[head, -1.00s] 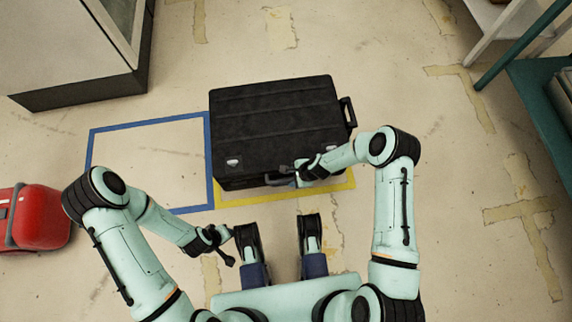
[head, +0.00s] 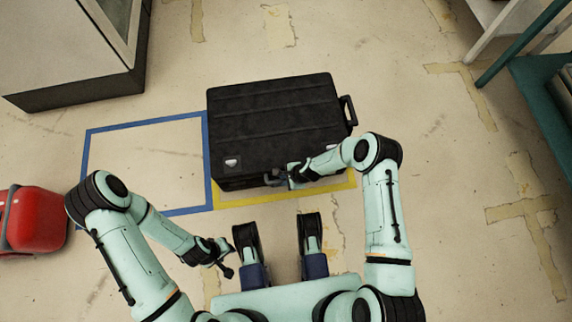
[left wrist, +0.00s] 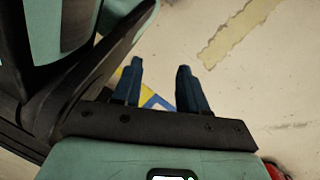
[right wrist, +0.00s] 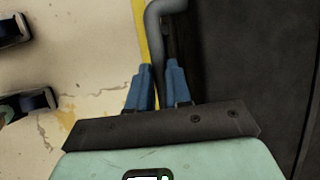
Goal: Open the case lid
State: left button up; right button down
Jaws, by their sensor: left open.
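The black case (head: 275,120) lies flat on the floor, its ribbed lid closed. My right gripper (head: 290,176) is at the middle of the case's front side. In the right wrist view, its blue fingers (right wrist: 158,85) lie on both sides of the grey case handle (right wrist: 153,30), close against it. My left gripper (head: 226,262) is open and empty above the floor, left of my base and away from the case; its spread fingers also show in the left wrist view (left wrist: 158,90).
Blue tape (head: 150,122) marks an empty square left of the case, and yellow tape (head: 240,200) runs along its front. A red case (head: 35,218) stands at far left. A cabinet (head: 70,50) is at upper left, green shelving (head: 545,110) at right. Floor right of the case is clear.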

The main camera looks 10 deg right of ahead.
pick_arm(q)
jog(key=w+d+r+t+p, duration=0.1)
jog(key=w+r+t+p, duration=0.35)
jog(key=w+r, duration=0.4)
jog(key=s+d+r+m+g+h+p, duration=0.1)
jog(key=s+d+r+g+p, duration=0.2)
jog(key=s, duration=0.3)
jog(key=shift+d+r+p, duration=0.2)
jog(key=shift+d+p, duration=0.05)
jog(key=shift+p, duration=0.3)
pick_arm(e)
jog(key=w+r, duration=0.4)
jog(key=r, duration=0.5)
jog(key=w+r, duration=0.4)
jog(key=r, duration=0.5)
jog(key=w+r, duration=0.4)
jog(key=r, duration=0.5)
jog(key=shift+w+r, duration=0.25)
jog(key=shift+r, duration=0.05)
